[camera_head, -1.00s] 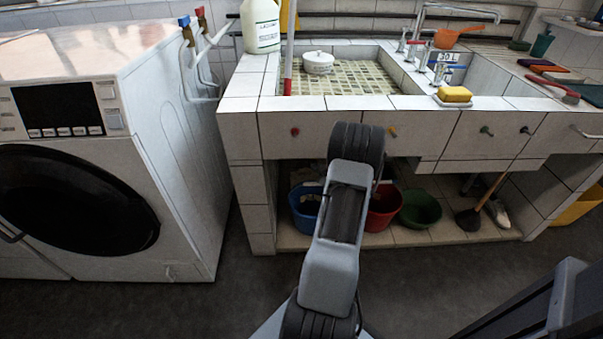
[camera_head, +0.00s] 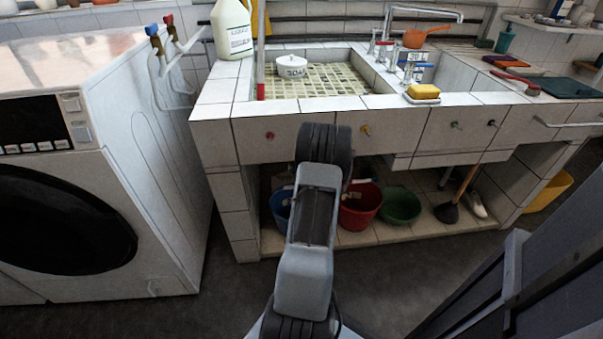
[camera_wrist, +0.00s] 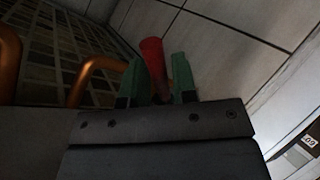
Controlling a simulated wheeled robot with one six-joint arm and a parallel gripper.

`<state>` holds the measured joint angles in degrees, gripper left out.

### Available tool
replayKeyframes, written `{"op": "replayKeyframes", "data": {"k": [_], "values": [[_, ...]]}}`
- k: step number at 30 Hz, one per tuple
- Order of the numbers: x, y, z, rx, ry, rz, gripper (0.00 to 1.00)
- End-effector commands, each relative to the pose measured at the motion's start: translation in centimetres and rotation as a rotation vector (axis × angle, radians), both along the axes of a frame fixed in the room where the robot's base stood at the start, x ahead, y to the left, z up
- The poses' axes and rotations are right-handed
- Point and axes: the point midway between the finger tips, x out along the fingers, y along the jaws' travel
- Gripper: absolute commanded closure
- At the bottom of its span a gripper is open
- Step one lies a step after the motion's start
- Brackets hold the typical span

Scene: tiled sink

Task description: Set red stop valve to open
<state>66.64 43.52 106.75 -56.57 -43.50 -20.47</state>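In the head view, a small red valve knob (camera_head: 270,135) sits on the tiled sink front, left of a yellow one. Another red-topped tap (camera_head: 168,19) stands beside a blue-topped one behind the washing machine. I cannot tell which is the red stop valve, or how either is set. In the wrist view, my gripper (camera_wrist: 160,75) has its two green fingertips apart, with a red cylindrical piece (camera_wrist: 151,55) showing between or just beyond them. I cannot tell whether they touch it. My arm hides the gripper in the head view.
Copper-coloured bent pipes (camera_wrist: 95,72) lie close left of the fingers. The washing machine (camera_head: 160,200) stands left of the tiled sink (camera_head: 320,102). A blue bucket (camera_head: 280,208), red bucket (camera_head: 361,208) and green basin (camera_head: 400,206) are on the shelf below. A bottle (camera_head: 232,30) stands on the sink's left edge.

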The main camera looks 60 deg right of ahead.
Motion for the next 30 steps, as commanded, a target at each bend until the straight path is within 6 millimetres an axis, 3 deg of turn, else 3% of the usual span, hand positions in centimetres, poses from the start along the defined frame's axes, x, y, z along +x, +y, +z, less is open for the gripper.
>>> {"op": "replayKeyframes", "data": {"k": [4, 14, 30], "values": [[0.0, 0.0, 0.0, 0.001, 0.001, -0.001, 0.61], [-0.6, 0.3, 0.4, 0.003, 0.001, -0.002, 0.61], [-8.6, 4.3, 4.9, 0.002, 0.001, -0.003, 0.61]]}}
